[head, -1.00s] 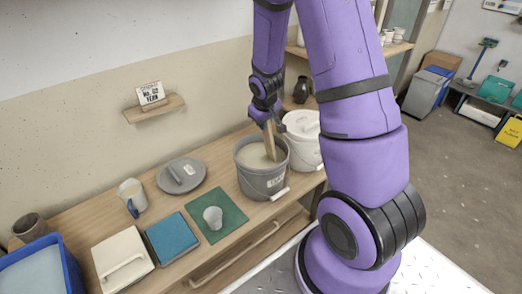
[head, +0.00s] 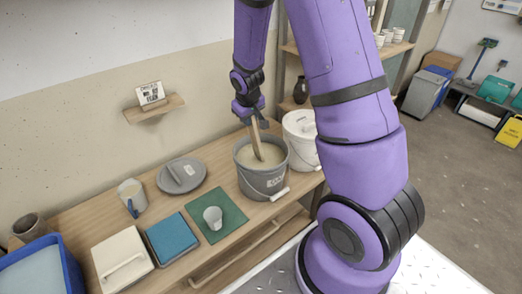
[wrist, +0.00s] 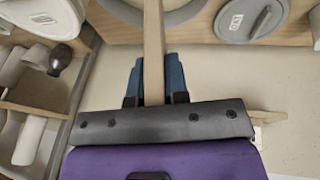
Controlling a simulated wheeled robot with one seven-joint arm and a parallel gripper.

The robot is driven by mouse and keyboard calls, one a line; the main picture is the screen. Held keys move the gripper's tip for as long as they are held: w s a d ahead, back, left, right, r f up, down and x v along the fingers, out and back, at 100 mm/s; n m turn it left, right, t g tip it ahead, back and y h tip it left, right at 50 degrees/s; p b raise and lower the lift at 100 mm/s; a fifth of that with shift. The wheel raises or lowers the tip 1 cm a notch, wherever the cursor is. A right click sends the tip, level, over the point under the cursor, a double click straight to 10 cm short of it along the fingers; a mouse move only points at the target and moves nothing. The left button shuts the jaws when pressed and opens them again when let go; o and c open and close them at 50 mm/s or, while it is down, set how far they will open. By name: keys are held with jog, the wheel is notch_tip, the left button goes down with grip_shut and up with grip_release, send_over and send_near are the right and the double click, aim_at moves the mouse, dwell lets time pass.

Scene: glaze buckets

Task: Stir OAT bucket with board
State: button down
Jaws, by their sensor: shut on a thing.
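A grey bucket (head: 262,183) with a pale liquid inside stands on the wooden bench; its front label is too small to read surely. My gripper (head: 250,114) is above the bucket, shut on a flat wooden board (head: 257,143). The board slants down, its lower end inside the bucket at the liquid; its tip is hidden. In the wrist view the blue fingers of my gripper (wrist: 154,78) clasp the board (wrist: 153,40), which reaches to the bucket (wrist: 183,16) at the top edge.
A white lidded bucket (head: 303,142) stands close right of the grey one. A grey lid (head: 181,175), a mug (head: 132,196), a green mat (head: 221,224) with a small cup (head: 213,217), and a blue tub (head: 40,270) are to the left. A wall shelf (head: 154,108) holds a sign.

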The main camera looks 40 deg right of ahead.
notch_tip(320, 180, up, 14)
jog(key=a, duration=0.2)
jog(key=shift+a, duration=0.4)
dwell(0.6)
dwell(0.8)
